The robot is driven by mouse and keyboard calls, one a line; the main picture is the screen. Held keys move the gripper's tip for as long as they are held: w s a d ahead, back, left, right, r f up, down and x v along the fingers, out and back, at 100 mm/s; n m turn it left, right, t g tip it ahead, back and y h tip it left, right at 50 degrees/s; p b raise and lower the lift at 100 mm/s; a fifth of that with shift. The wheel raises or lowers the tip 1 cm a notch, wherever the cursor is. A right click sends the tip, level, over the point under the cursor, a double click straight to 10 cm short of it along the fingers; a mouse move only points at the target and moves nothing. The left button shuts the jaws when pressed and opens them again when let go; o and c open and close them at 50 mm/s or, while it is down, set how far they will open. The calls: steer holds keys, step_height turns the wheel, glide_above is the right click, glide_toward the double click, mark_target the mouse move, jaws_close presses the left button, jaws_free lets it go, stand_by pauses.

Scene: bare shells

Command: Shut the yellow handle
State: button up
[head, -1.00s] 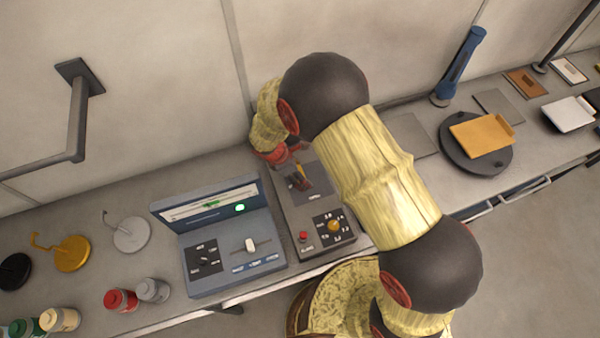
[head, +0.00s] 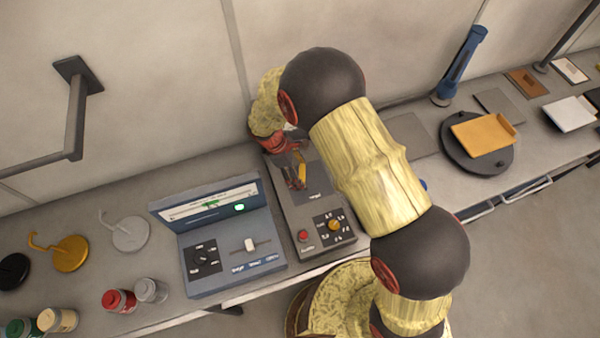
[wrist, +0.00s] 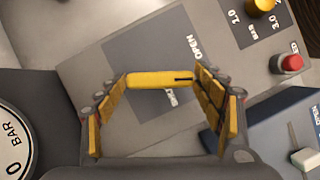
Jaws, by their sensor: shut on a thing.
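The yellow handle (wrist: 160,79) lies crosswise between my fingertips in the wrist view, above a dark grey plate (wrist: 125,50) marked OPEN. A second marking on the plate is partly hidden by the handle. My gripper (wrist: 162,82) is shut on the handle, one finger at each end. In the head view the handle (head: 302,172) is a small yellow bar on the grey panel box (head: 318,205), and my gripper (head: 296,172) reaches it from behind. My arm covers part of the box's right side there.
The panel box carries a red button (head: 303,236) and a yellow knob (head: 334,224). A blue-grey console (head: 237,275) with a slider and a lit green lamp stands close on the left. A round gauge (wrist: 12,150) marked BAR shows at left in the wrist view.

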steer(key=m, duration=0.2)
steer(key=m+g+b, duration=0.1)
steer(key=m, duration=0.1)
steer(key=m+g+y, duration=0.1)
steer(key=m, duration=0.1)
steer(key=shift+w+d, duration=0.1)
steer(key=shift+w, duration=0.15)
steer(key=m+y, duration=0.1)
steer(key=m, duration=0.2)
steer(key=m+g+y+b, duration=0.1)
steer(key=m, duration=0.3)
steer(key=shift+d+g, duration=0.15)
steer(key=shift+g, duration=0.15)
steer(key=o, duration=1.1)
steer(key=shift+o, duration=0.2)
steer(key=v, duration=1.2)
steer(key=shift+w, duration=0.15)
steer(key=shift+d, duration=0.1)
